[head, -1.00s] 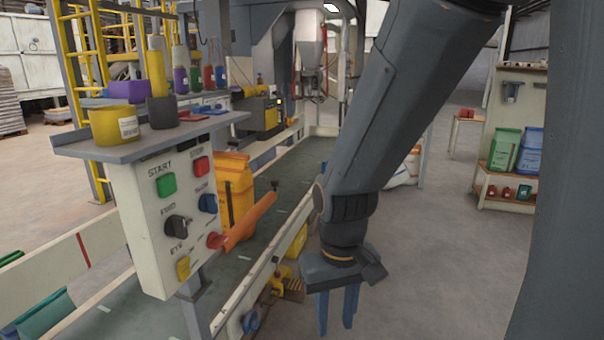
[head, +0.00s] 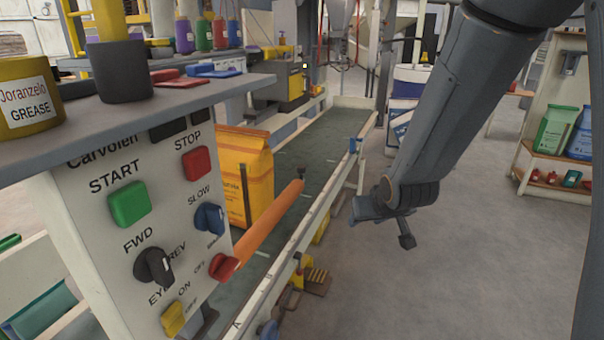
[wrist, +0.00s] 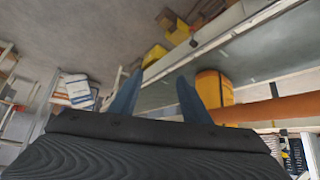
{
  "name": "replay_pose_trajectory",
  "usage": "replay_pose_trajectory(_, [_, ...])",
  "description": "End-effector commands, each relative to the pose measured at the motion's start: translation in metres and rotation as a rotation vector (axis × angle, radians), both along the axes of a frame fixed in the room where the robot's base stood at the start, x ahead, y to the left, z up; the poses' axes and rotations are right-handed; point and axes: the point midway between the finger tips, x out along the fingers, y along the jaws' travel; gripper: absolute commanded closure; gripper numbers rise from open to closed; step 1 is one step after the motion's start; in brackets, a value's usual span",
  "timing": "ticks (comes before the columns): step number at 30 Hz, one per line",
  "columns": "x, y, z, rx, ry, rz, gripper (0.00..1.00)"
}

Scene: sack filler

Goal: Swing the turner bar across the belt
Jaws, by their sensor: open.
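The turner bar (head: 268,228) is a long orange bar over the near side of the green belt (head: 325,145), slanting away from beside the control panel. A small dark knob stands at its far end. It also shows at the right of the wrist view (wrist: 275,109). My gripper (head: 360,208) is open and empty, to the right of the belt and the bar, pointing left. In the wrist view its two blue fingers (wrist: 156,92) are spread, with the bar apart from them on the right. A yellow-orange sack (head: 258,170) stands on the belt behind the bar.
The control panel (head: 120,235) with coloured buttons and knobs stands close at the left. Its shelf (head: 190,100) holds pots. The belt's side rail (head: 300,235) lies between gripper and bar. Grey floor (head: 450,270) is free at the right.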

Motion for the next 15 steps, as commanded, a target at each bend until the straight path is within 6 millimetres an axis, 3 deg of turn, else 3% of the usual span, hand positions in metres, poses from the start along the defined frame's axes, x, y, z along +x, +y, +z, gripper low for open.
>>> replay_pose_trajectory(3, [0.057, 0.034, -0.004, 0.043, -0.207, 0.069, 0.57])
replay_pose_trajectory(6, [0.094, 0.066, 0.002, 0.093, -0.384, 0.128, 0.57])
replay_pose_trajectory(10, [0.122, 0.102, 0.014, 0.166, -0.584, 0.194, 0.57])
replay_pose_trajectory(15, [0.134, 0.131, 0.028, 0.241, -0.751, 0.247, 0.57])
